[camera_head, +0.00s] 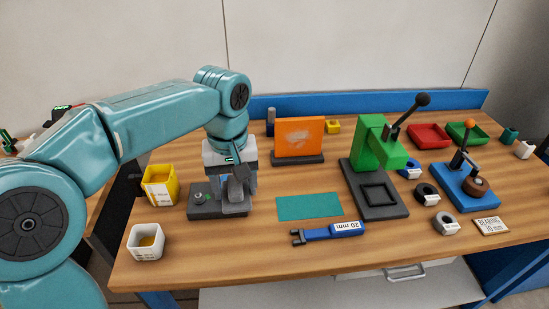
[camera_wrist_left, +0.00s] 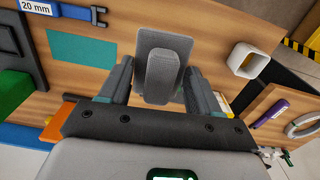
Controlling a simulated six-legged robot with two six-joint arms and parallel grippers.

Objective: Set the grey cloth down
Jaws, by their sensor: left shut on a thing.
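My left gripper (camera_head: 236,205) points down over the left part of the wooden bench. It is shut on the grey cloth (camera_wrist_left: 160,70), which shows as a folded grey pad between the two fingers in the left wrist view. In the head view the cloth (camera_head: 236,188) is partly covered by the fingers. I cannot tell whether the cloth touches the box or the bench. My right gripper is not in view.
A teal mat (camera_head: 309,206) lies flat to the right, with a blue 20 mm tool (camera_head: 334,233) in front. A yellow bin (camera_head: 160,186) and a white bin (camera_head: 146,241) stand left. An orange panel (camera_head: 299,134) stands behind; a green press (camera_head: 375,145) stands right.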

